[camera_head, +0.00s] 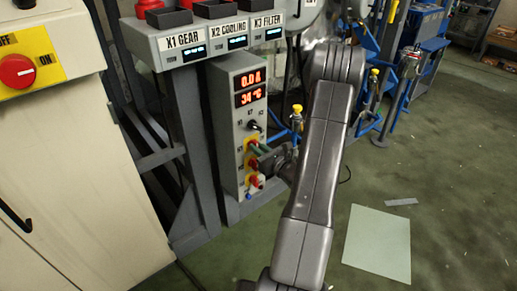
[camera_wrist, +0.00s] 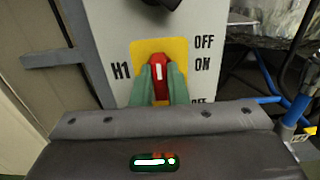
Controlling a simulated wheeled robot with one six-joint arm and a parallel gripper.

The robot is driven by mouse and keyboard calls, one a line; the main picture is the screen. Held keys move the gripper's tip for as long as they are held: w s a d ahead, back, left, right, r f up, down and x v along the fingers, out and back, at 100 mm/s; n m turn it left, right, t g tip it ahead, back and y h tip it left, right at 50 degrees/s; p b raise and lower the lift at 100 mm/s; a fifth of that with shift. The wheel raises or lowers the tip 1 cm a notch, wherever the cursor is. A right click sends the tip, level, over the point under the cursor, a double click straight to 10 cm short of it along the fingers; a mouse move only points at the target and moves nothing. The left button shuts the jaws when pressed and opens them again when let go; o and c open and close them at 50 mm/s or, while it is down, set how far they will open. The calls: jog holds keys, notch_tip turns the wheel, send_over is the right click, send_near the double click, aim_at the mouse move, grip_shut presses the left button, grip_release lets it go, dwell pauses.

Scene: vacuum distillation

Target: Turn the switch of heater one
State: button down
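The heater one switch (camera_wrist: 158,76) is a red knob with a white mark, on a yellow plate (camera_wrist: 142,50) beside the label H1. The words OFF and ON stand to its right, and the white mark looks nearly upright. My gripper (camera_wrist: 161,88) has its two green fingers on either side of the red knob, close against it, and looks shut on it. In the head view my gripper (camera_head: 259,149) reaches the front of the grey control box (camera_head: 226,122) from the right and partly hides its switches.
A black knob (camera_head: 253,126) sits just above the switch. Red displays (camera_head: 249,88) read 0.04 and what looks like 34 °C. Lower red knobs (camera_head: 254,182) sit below my gripper. A labelled unit (camera_head: 205,42) overhangs the box. Blue-framed equipment stands behind; floor at right is mostly clear.

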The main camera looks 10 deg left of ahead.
jog(key=shift+m, duration=0.3)
jog(key=shift+w+d+f+m+p, duration=0.15)
jog(key=shift+m+p, duration=1.95)
jog(key=shift+m, duration=2.2)
jog(key=shift+f+m+p, duration=0.1)
jog(key=shift+m+p, duration=2)
jog(key=shift+m, duration=2.2)
jog(key=c, duration=1.4)
grip_release()
jog(key=shift+c, duration=0.2)
